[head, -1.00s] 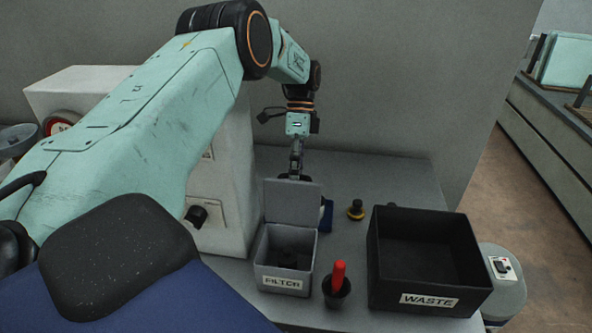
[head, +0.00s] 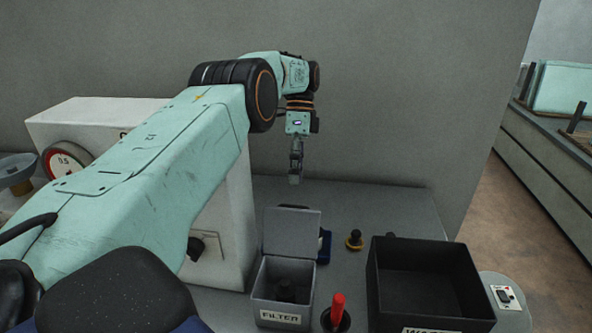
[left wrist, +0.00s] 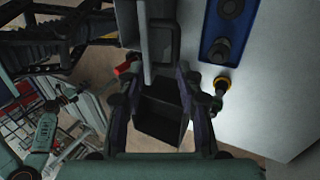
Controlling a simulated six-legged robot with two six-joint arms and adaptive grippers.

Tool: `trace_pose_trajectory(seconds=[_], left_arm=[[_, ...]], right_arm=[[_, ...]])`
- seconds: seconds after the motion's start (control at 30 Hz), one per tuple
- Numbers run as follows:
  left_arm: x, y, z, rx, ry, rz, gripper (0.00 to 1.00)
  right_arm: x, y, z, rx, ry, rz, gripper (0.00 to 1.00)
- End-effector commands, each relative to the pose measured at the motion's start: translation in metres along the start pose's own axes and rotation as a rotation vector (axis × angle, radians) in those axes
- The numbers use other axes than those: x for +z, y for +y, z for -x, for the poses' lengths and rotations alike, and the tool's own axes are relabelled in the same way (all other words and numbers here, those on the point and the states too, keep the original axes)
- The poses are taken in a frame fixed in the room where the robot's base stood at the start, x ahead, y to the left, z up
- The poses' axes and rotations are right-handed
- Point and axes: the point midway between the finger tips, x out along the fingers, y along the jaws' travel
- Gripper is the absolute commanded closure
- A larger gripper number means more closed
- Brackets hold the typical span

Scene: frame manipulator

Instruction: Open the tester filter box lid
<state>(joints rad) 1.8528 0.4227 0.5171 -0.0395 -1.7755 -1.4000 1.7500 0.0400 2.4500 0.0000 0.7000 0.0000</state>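The grey filter box (head: 283,312) stands on the bench, with a label reading FILTER on its front. Its lid (head: 292,232) is raised roughly upright along the back edge, so the inside shows with dark round items in it. My left gripper (head: 295,179) hangs pointing down above and behind the lid, apart from it. In the left wrist view the left gripper's fingers (left wrist: 157,72) are spread with nothing held between them. My right gripper is in neither view.
A black waste box (head: 425,281) stands to the right. A red-handled tool in a dark cup (head: 338,308) is between the boxes. A yellow-ringed knob (head: 354,240) and a blue tray (head: 324,246) lie behind. A white machine with a gauge (head: 66,160) stands left.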

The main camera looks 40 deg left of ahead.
Motion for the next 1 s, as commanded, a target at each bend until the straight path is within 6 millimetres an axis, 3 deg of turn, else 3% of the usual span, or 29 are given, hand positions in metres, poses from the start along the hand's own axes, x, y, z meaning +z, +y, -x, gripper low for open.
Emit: trace_pose_trajectory(seconds=[0.37,0.6,0.8,1.0], left_arm=[[0.000,0.000,0.003,0.001,0.000,-0.001,0.64],[-0.004,0.002,0.024,-0.053,0.032,-0.017,0.85],[-0.002,-0.006,0.032,-0.139,0.054,0.293,1.00],[0.000,-0.017,0.033,-0.204,0.100,0.672,1.00]], right_arm=[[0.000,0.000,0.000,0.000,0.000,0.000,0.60],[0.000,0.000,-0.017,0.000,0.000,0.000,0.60],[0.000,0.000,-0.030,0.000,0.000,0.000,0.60],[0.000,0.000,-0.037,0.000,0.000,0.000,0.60]])
